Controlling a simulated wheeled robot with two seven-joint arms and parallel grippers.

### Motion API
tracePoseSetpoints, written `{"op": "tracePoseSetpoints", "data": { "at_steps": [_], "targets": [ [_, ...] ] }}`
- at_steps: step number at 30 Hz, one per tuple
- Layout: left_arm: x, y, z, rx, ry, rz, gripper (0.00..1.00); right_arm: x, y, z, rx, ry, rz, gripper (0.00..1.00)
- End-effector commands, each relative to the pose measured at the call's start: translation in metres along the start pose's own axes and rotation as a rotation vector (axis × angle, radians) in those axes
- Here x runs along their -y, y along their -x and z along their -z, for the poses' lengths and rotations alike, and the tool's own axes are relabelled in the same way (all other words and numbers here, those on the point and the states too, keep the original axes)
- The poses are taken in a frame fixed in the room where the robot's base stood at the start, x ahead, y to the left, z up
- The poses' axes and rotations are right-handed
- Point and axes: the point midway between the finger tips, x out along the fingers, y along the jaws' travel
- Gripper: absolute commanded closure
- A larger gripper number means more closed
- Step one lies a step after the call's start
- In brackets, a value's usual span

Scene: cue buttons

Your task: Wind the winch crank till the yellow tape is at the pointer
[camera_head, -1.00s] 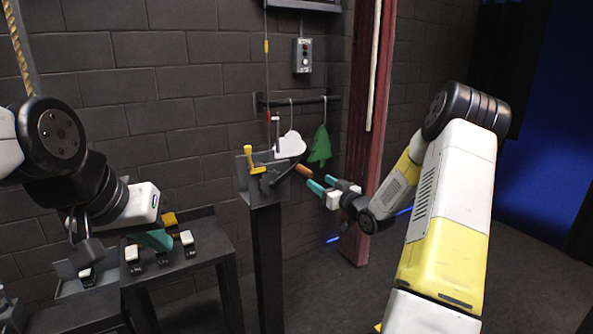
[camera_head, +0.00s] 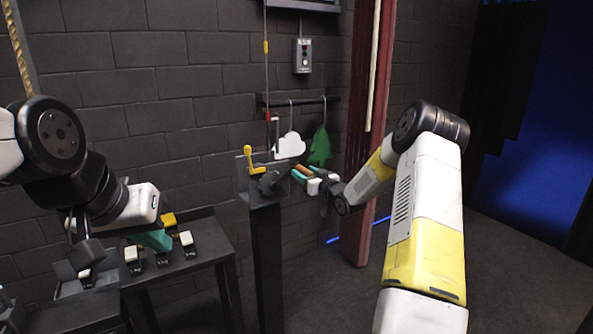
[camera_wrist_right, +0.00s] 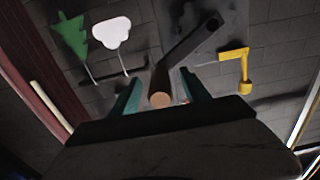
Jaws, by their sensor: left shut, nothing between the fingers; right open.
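The winch (camera_head: 262,190) stands on a dark post. Its crank has a dark arm (camera_wrist_right: 190,45) and a brown wooden handle (camera_wrist_right: 160,88), which also shows in the head view (camera_head: 301,171). My right gripper (camera_head: 303,176) is open, with its teal fingers on either side of the handle; in the wrist view a gap shows beside it. The yellow tape (camera_head: 266,46) is on the thin line rising above the winch. A small red mark (camera_head: 268,117) is lower on that line, near a pale bracket (camera_head: 275,121), perhaps the pointer. My left gripper (camera_head: 158,240) is shut and empty.
A yellow lever (camera_head: 250,158) stands on the winch. A white cloud (camera_head: 289,146) and green tree (camera_head: 320,147) hang from a rail behind. A red post (camera_head: 372,140) rises to the right. A table (camera_head: 185,268) with several switches stands below my left gripper.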

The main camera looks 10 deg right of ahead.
Motion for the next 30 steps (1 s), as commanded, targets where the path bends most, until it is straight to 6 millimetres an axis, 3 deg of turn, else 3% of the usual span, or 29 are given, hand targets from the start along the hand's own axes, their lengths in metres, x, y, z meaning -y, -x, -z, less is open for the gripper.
{"op": "tracePoseSetpoints", "data": {
  "at_steps": [4, 12, 18, 27, 30],
  "targets": [
    [0.0, 0.0, 0.0, 0.0, 0.0, 0.0, 1.0, 0.0, 0.0, 0.0, 0.0, 0.0, 0.0, 0.45],
    [0.0, 0.0, 0.0, 0.0, 0.0, 0.0, 1.0, 0.0, 0.0, 0.0, 0.0, 0.0, 0.0, 0.98],
    [0.0, 0.0, 0.0, 0.0, 0.0, 0.0, 1.0, -0.001, 0.0, -0.005, 0.002, -0.001, -0.001, 1.0],
    [0.0, 0.0, 0.0, 0.0, 0.0, 0.0, 1.0, -0.012, 0.001, -0.049, 0.008, -0.003, 0.0, 1.0],
    [0.0, 0.0, 0.0, 0.0, 0.0, 0.0, 1.0, -0.014, 0.001, -0.055, 0.007, -0.003, 0.001, 1.0]
  ]
}}
